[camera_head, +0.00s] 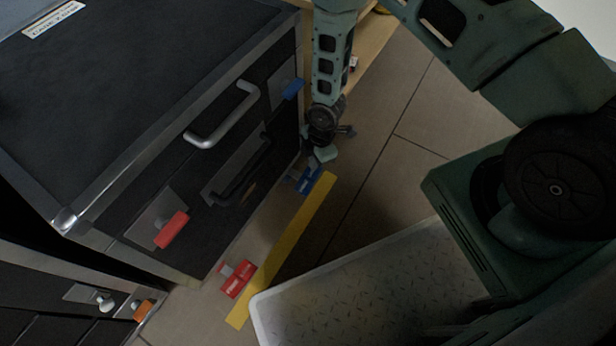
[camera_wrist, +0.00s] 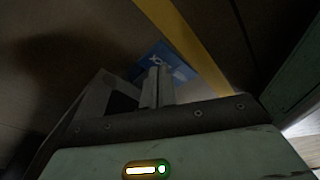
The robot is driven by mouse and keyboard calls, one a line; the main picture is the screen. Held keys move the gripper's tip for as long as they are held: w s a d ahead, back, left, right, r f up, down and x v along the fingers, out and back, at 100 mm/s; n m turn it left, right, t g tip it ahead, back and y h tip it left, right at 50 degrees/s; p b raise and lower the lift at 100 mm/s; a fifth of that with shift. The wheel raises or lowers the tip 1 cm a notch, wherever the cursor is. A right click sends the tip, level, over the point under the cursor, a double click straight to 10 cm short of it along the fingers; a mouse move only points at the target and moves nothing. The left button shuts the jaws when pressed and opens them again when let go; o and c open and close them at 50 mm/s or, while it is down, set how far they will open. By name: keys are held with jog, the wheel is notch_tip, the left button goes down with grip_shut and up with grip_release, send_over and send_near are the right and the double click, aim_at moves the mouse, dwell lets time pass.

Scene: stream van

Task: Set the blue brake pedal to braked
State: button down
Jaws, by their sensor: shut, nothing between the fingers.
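The blue brake pedal (camera_head: 307,180) is low at the foot of the dark case, by the yellow floor strip. My gripper (camera_head: 322,155) is down just above and behind it, with my arm reaching from the top of the head view. In the wrist view the blue pedal (camera_wrist: 168,62) shows beyond the fingertips, with white marking on it. My gripper's fingers (camera_wrist: 154,85) are shut with nothing held and partly cover the pedal. I cannot tell whether they touch it, nor clearly read the pedal's tilt.
A red pedal (camera_head: 238,279) sits nearer along the same yellow strip (camera_head: 285,245). The dark case (camera_head: 130,90) has a silver handle (camera_head: 222,115), a red latch (camera_head: 172,230) and a blue latch (camera_head: 293,88).

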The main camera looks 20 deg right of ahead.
jog(key=shift+f+b, duration=0.75)
jog(key=shift+f, duration=0.5)
dwell(0.5)
notch_tip(320, 180, up, 7)
jog(key=p, duration=0.6)
jog(key=shift+r, duration=0.1)
dwell(0.7)
